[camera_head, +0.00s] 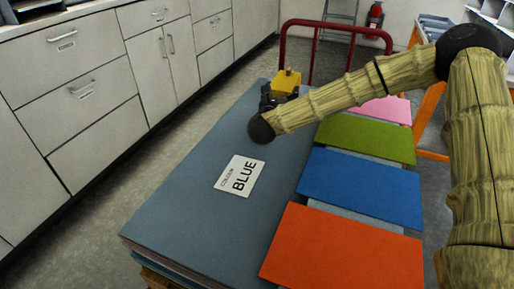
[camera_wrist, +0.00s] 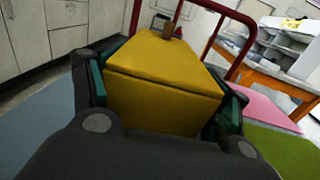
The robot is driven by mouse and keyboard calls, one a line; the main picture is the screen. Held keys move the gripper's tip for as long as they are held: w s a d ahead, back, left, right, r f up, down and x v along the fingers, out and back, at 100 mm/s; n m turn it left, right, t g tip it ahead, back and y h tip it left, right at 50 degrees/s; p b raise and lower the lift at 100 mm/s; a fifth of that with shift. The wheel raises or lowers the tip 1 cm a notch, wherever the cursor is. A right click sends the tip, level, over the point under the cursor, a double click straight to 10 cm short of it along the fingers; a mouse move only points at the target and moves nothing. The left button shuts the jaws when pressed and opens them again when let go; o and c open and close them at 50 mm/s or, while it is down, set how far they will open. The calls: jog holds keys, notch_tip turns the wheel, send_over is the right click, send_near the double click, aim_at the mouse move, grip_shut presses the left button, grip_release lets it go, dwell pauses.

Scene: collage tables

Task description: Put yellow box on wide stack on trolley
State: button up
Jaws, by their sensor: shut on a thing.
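The yellow box (camera_head: 287,80) is held in my gripper (camera_head: 277,91) above the far part of the trolley's load. In the wrist view the yellow box (camera_wrist: 165,75) fills the middle, with a finger of my gripper (camera_wrist: 160,100) on each side of it and a brown knob on its lid. The wide stack (camera_head: 190,200) is a pile of blue-grey sheets on the trolley, with a white "BLUE" card (camera_head: 240,175) on it. The red handle (camera_head: 335,27) of the trolley stands beyond the box. Whether the box touches the stack cannot be told.
Orange (camera_head: 345,250), blue (camera_head: 365,188), green (camera_head: 370,138) and pink (camera_head: 387,108) sheets lie in a row along the right side. Grey cabinets (camera_head: 80,85) line the left. An orange-framed table (camera_head: 432,105) stands at the right. The stack's near surface is clear around the card.

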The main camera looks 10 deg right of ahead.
jog(key=shift+w+d+r+m+g+h+b, duration=0.3)
jog(key=shift+w+d+r+h+b, duration=0.15)
jog(key=shift+r+b, duration=0.15)
jog(key=shift+f+b, duration=0.7)
jog(key=shift+f, duration=4.2)
jog(key=shift+f, duration=0.2)
jog(key=o, duration=1.1)
jog(key=shift+r, duration=0.1)
jog(key=shift+r, duration=0.1)
jog(key=p+v, duration=0.1)
jog(key=v, duration=1.1)
